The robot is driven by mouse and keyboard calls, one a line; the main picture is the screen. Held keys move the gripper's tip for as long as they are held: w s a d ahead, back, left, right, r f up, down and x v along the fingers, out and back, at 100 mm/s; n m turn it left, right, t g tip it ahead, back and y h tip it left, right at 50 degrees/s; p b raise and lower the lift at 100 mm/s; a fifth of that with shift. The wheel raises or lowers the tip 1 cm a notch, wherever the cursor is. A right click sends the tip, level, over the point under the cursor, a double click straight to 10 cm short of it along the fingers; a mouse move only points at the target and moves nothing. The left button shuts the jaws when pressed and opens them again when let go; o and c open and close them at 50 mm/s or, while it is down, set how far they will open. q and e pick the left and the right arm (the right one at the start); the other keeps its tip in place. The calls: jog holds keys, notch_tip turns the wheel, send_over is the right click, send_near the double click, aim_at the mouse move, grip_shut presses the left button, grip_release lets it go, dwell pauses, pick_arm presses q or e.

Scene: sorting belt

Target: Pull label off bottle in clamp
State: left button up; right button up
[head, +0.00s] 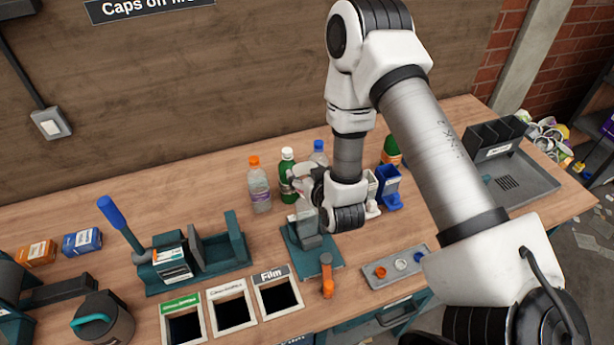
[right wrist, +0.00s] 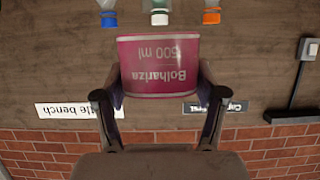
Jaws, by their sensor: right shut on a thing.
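My right gripper (head: 303,188) is above the teal clamp (head: 325,256) on the bench. In the right wrist view, my right gripper (right wrist: 160,98) is shut with a finger at each side of a curved pink label (right wrist: 158,58), whose print is upside down. No bottle body shows around the label in that view. In the head view the gripper covers the space above the clamp, so I cannot tell what the clamp's grey jaws (head: 307,232) hold. My left gripper is not in view.
Bottles with orange (head: 260,188), white (head: 287,172) and blue caps (head: 318,150) stand behind the clamp. Open bins, one marked Film (head: 274,274), lie in front left. A grey tray (head: 398,268) of caps lies front right. A blue-handled fixture (head: 190,263) stands left.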

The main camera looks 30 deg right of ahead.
jog(key=shift+r, duration=0.15)
jog(key=shift+r, duration=1)
